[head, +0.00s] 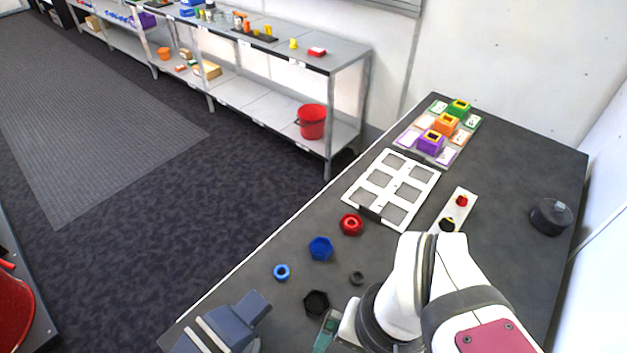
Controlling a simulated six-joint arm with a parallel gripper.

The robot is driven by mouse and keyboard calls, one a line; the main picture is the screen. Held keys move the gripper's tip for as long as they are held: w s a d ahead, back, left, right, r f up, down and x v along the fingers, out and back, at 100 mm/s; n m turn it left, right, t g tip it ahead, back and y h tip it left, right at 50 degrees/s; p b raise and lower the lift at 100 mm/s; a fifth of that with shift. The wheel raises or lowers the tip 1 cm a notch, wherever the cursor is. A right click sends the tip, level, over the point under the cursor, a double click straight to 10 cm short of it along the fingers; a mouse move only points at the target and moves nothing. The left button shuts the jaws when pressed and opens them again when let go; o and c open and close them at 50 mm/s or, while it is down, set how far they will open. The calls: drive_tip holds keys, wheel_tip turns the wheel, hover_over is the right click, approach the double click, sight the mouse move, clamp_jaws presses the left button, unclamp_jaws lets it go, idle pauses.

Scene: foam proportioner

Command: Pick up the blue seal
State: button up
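A small blue ring (282,272), which looks like the blue seal, lies flat on the dark table (505,200), left of my arm. A larger blue hexagonal part (320,248) sits up and to its right, apart from it. I cannot tell for certain which of the two blue parts is the seal. My arm stands at the lower right and runs out of the bottom of the picture. My gripper is not in view, so its opening and any hold are hidden.
Near the blue parts lie a red part (351,225), a black hexagonal part (316,303) and a small dark ring (356,278). A blue-grey fixture (235,318) stands at the lower left. A white frame (364,190), coloured blocks (446,124) and a button box (459,206) lie farther back.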

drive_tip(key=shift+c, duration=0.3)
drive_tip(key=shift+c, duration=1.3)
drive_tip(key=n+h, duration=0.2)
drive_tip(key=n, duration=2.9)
hover_over(283, 270)
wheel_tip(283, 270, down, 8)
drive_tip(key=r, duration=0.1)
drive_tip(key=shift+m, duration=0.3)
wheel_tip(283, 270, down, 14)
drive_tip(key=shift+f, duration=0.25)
